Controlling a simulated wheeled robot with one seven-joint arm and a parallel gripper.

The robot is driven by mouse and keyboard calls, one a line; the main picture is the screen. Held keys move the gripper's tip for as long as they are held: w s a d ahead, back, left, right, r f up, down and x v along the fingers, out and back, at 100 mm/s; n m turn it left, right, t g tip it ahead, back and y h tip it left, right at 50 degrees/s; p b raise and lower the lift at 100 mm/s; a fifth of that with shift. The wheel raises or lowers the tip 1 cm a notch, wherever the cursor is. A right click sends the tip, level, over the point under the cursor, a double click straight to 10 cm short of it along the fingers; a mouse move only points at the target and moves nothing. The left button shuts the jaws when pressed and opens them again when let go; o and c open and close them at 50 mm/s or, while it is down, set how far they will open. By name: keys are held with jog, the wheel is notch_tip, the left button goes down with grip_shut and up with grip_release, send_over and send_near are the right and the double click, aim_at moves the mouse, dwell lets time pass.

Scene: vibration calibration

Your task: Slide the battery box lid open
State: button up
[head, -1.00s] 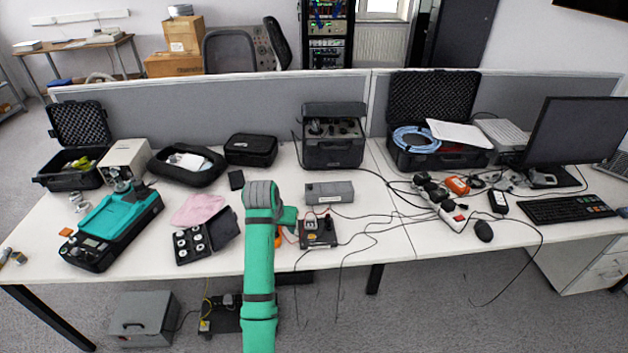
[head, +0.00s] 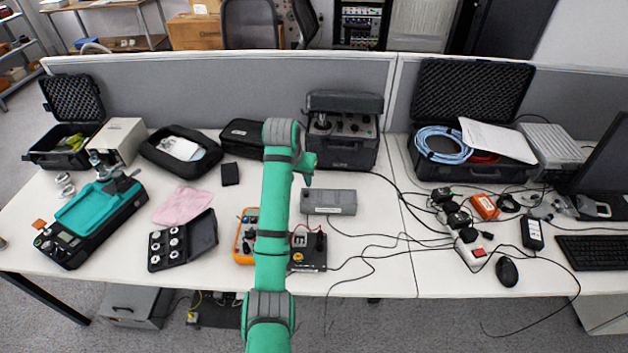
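A long grey box (head: 328,202) with a small label on its front lies on the table right of my arm, and may be the battery box. Its top looks closed, but the lid's edges are too small to make out. My green arm reaches up the middle of the head view, with its bent end just left of and beyond the grey box. My gripper's fingers cannot be made out; they are hidden or too small.
A black board with terminals (head: 308,248) and an orange device (head: 243,238) are beside my arm. A black equipment case (head: 343,150) stands behind the grey box. Loose cables run to its right. A case of round weights (head: 180,243) lies left.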

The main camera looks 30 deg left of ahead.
aim_at(306, 193)
jog(key=x, duration=1)
jog(key=shift+w+d, duration=0.15)
jog(key=shift+w, duration=0.25)
jog(key=shift+f, duration=0.3)
jog(key=shift+a, duration=0.25)
jog(key=shift+s, duration=0.1)
jog(key=shift+d, duration=0.1)
grip_shut()
